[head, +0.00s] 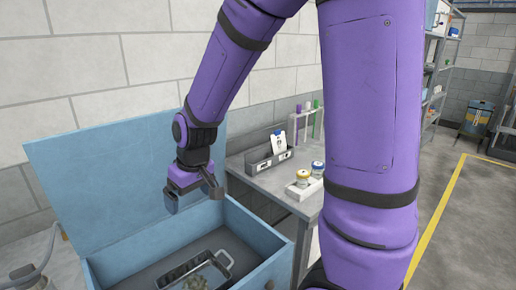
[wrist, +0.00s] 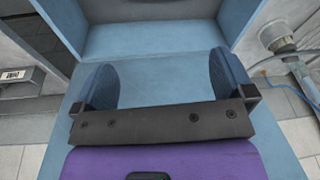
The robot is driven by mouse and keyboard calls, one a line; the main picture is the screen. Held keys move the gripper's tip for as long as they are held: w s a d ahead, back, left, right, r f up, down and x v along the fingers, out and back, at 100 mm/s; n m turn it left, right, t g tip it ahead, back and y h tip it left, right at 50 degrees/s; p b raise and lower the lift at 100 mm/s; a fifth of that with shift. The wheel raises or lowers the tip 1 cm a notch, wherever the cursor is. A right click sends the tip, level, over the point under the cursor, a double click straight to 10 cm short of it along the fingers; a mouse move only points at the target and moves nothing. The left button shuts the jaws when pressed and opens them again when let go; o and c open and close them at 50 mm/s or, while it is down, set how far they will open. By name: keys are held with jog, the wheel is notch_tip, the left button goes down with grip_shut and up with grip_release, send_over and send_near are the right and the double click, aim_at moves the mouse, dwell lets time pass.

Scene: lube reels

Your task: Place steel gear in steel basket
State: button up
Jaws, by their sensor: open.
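My gripper (head: 193,198) hangs open over the back part of a blue chest in the head view. In the wrist view its two dark blue fingers (wrist: 165,82) stand wide apart with nothing between them but pale blue chest surface behind. A metal basket or tray (head: 211,259) with a raised handle lies inside the chest, toward the front and below my gripper. It is cut off by the lower picture edge, and mottled contents show in it, too unclear to name. I cannot make out a steel gear in either view.
The blue chest's lid (head: 98,178) stands open against the block wall. A grey table (head: 262,183) at right holds a grey bin (head: 268,158), a white tray (head: 304,189) with jars, and a tube rack. A hose fitting (wrist: 277,37) shows in the wrist view.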

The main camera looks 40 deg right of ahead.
jog(key=s+d+r+m+t, duration=0.1)
jog(key=s+d+r, duration=0.1)
jog(key=s+r, duration=0.6)
jog(key=s+d+r+m+t+h, duration=0.1)
jog(key=s+d+r+t, duration=0.1)
jog(key=s+r, duration=0.7)
jog(key=shift+s+d, duration=0.5)
jog(key=shift+s, duration=0.4)
jog(key=shift+c, duration=0.2)
